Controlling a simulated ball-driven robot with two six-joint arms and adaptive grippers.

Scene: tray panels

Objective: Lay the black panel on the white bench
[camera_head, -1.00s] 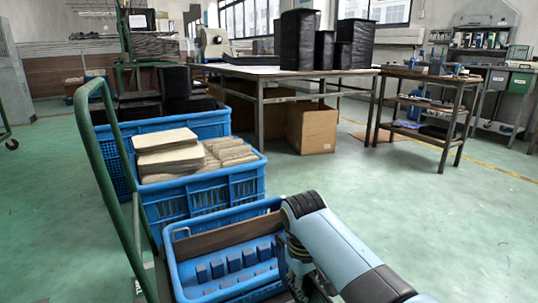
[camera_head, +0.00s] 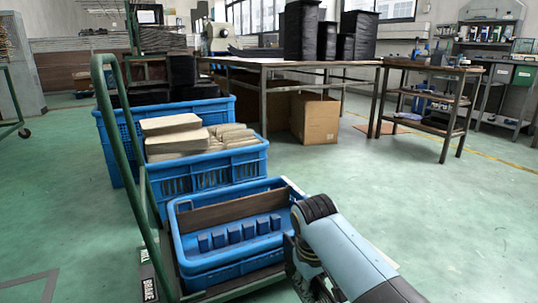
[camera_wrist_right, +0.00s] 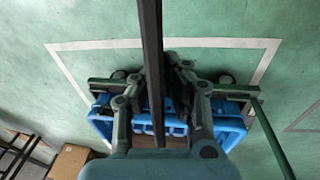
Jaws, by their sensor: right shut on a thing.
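My right gripper (camera_head: 298,272) is at the near right side of the front blue crate, mostly hidden behind its own wrist. In the right wrist view its fingers (camera_wrist_right: 161,76) are shut on a long dark panel (camera_wrist_right: 151,35), seen edge-on as a narrow strip; I take it to be the black panel. In the head view I cannot make out this panel. The white bench (camera_head: 262,64) stands at the back centre, with a pale top, metal legs and black stacks on it. My left gripper is not in view.
The front blue crate (camera_head: 187,267) holds a brown strip and small blue blocks. A second blue crate (camera_head: 200,182) holds beige pads. A green trolley handle (camera_head: 125,150) rises at left. A cardboard box (camera_head: 316,120) is under the bench. Open green floor lies right of the crates.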

